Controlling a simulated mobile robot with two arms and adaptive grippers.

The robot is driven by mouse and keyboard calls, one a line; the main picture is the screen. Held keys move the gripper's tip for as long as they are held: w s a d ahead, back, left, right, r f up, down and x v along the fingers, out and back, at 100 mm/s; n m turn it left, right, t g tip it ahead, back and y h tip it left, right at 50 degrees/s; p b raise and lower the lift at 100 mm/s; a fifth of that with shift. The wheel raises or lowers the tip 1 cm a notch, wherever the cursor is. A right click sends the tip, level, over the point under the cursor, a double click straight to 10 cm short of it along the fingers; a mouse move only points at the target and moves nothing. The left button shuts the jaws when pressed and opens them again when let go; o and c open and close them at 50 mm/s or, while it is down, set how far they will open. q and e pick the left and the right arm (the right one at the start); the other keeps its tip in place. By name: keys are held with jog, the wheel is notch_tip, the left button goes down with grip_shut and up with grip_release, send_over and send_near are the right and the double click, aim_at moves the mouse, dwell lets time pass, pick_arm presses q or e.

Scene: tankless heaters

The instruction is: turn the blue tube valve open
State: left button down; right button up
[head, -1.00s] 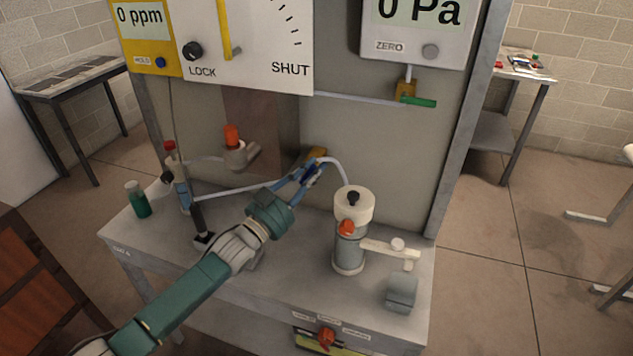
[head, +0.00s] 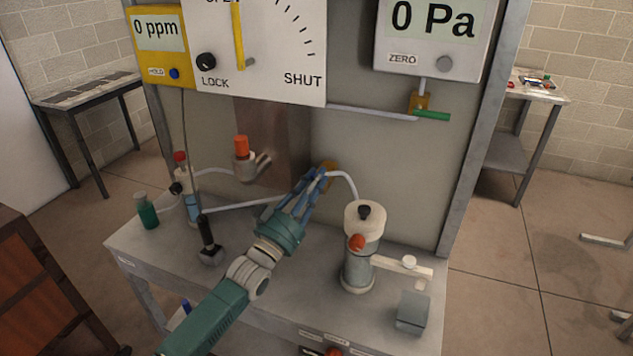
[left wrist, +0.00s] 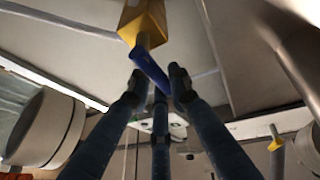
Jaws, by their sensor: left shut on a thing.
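The blue tube valve has a yellow body (head: 329,168) on the cabinet's back wall, where a pale tube meets it. In the left wrist view, the yellow body (left wrist: 143,20) is at the top with the blue lever (left wrist: 148,68) slanting down and right from it. My left gripper (head: 318,181) is at the valve in the head view. In the left wrist view its fingers (left wrist: 160,82) are on both sides of the lever's lower end, shut on it. The fingers hide most of the lever in the head view. My right gripper is in neither view.
A white-topped cylinder (head: 358,255) with a side arm stands right of my arm. A black-handled lever (head: 207,240) and a green bottle (head: 147,212) stand left. An orange-capped fitting (head: 243,160) and a green-handled valve (head: 430,115) are above the bench.

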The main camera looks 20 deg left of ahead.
pick_arm(q)
jog(key=shift+f, duration=0.1)
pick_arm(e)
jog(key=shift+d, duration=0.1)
pick_arm(q)
jog(key=c, duration=1.9)
grip_release()
jog(key=shift+o, duration=0.3)
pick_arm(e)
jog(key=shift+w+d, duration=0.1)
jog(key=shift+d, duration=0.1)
pick_arm(q)
jog(key=v, duration=1.2)
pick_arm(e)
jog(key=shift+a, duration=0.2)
pick_arm(q)
jog(key=shift+a, duration=0.1)
